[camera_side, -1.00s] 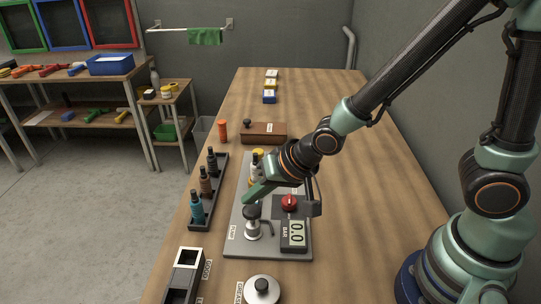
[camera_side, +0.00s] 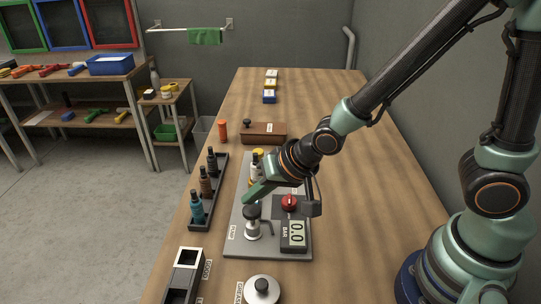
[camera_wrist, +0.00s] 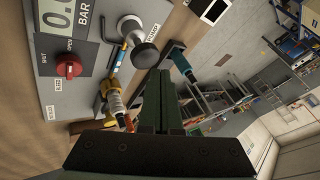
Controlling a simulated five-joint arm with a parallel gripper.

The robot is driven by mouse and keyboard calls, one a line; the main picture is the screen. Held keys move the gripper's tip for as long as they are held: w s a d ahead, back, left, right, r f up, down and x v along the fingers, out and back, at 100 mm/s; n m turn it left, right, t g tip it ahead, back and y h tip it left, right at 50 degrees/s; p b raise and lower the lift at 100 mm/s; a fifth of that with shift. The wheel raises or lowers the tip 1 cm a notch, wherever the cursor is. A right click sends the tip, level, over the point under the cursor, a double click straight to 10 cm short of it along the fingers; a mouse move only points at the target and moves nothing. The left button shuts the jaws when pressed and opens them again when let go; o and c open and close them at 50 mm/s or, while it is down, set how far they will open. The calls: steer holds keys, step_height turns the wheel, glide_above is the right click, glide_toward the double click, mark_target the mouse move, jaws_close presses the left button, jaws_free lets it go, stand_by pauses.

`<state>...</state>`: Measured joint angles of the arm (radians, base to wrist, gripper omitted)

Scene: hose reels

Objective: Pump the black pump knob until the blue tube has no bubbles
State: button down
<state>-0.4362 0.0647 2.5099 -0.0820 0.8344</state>
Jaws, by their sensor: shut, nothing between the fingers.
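The black pump knob (camera_side: 252,212) tops the silver pump on the grey plate (camera_side: 240,239). It also shows in the wrist view (camera_wrist: 147,55), left of my fingertips. My gripper (camera_side: 247,197) is shut and empty. Its tips are just above or beside the knob; I cannot tell whether they touch it. In the wrist view my gripper (camera_wrist: 159,76) has both fingers together. A short blue tube (camera_wrist: 119,58) lies beside the pump in the wrist view; bubbles in it are too small to tell. The display (camera_side: 296,232) reads 0.0 BAR.
A red bleed knob (camera_wrist: 69,65) sits between shut and open labels. A black rack (camera_side: 207,190) of bottles stands left of the plate. A round silver piece with a black knob (camera_side: 262,286) sits in front.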

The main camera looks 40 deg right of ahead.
mark_target(251, 209)
steer(key=shift+f, duration=0.2)
stand_by(0.3)
steer(key=shift+f, duration=0.25)
steer(key=shift+f, duration=1.3)
stand_by(1.3)
steer(key=shift+r, duration=1.75)
steer(key=shift+r, duration=2.5)
